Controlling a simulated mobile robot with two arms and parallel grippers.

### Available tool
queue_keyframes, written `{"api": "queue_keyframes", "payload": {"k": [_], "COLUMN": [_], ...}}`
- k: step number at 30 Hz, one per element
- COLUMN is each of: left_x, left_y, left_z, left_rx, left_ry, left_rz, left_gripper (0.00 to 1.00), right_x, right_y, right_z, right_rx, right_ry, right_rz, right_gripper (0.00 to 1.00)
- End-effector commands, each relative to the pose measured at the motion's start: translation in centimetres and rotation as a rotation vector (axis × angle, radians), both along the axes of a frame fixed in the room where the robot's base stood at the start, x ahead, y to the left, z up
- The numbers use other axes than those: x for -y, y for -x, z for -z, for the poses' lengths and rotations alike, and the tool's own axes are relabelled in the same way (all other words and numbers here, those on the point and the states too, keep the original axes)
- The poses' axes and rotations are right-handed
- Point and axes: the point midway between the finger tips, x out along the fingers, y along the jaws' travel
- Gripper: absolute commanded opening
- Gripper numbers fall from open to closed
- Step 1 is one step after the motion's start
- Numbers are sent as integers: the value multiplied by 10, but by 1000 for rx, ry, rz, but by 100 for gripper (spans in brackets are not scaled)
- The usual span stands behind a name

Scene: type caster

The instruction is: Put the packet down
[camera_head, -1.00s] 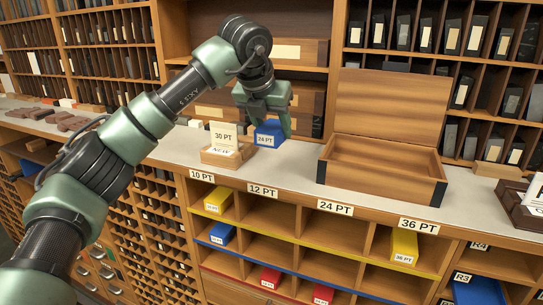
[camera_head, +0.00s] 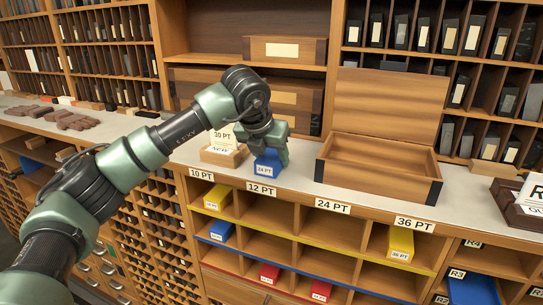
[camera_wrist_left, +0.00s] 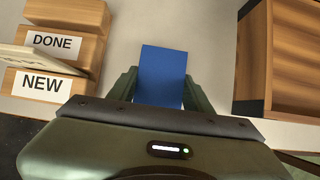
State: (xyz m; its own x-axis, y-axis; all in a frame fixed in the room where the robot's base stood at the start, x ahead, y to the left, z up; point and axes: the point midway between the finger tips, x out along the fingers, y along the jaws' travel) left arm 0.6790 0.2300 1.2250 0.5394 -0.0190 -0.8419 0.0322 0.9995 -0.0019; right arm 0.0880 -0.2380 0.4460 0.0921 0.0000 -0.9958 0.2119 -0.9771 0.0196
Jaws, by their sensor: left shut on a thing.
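The blue packet (camera_head: 267,164) with a white 24 PT label is between the fingers of my left gripper (camera_head: 270,152), at the front part of the counter (camera_head: 300,172) above the 12 PT column. In the left wrist view the blue packet (camera_wrist_left: 161,76) sits between both fingers of my left gripper (camera_wrist_left: 160,88), which is shut on it. I cannot tell whether its underside touches the counter. My right gripper is not in view.
A wooden holder (camera_head: 222,158) with a 30 PT card and a NEW label stands just left of the packet. An open wooden box (camera_head: 375,184) stands to the right. Shelf compartments below hold yellow (camera_head: 218,197), blue (camera_head: 221,231) and red (camera_head: 269,274) packets.

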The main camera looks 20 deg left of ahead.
Motion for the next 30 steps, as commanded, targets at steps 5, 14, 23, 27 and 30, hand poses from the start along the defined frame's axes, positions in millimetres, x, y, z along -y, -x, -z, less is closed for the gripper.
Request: {"api": "queue_keyframes", "payload": {"k": [5,14,23,27,30], "left_x": [0,0,-1,-1,-1], "left_y": [0,0,19,37,47], "left_z": [2,1,-30,-57,-74], "left_rx": [0,0,6,5,5], "left_ry": [0,0,0,0,0], "left_rz": [0,0,1,1,1], "left_gripper": [72,72,72,72,72], "right_x": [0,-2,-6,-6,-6], "right_y": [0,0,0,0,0], "right_z": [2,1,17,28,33], "right_rx": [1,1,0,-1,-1], "right_ry": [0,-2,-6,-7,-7], "right_rz": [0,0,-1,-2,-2], "right_gripper": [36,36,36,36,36]}}
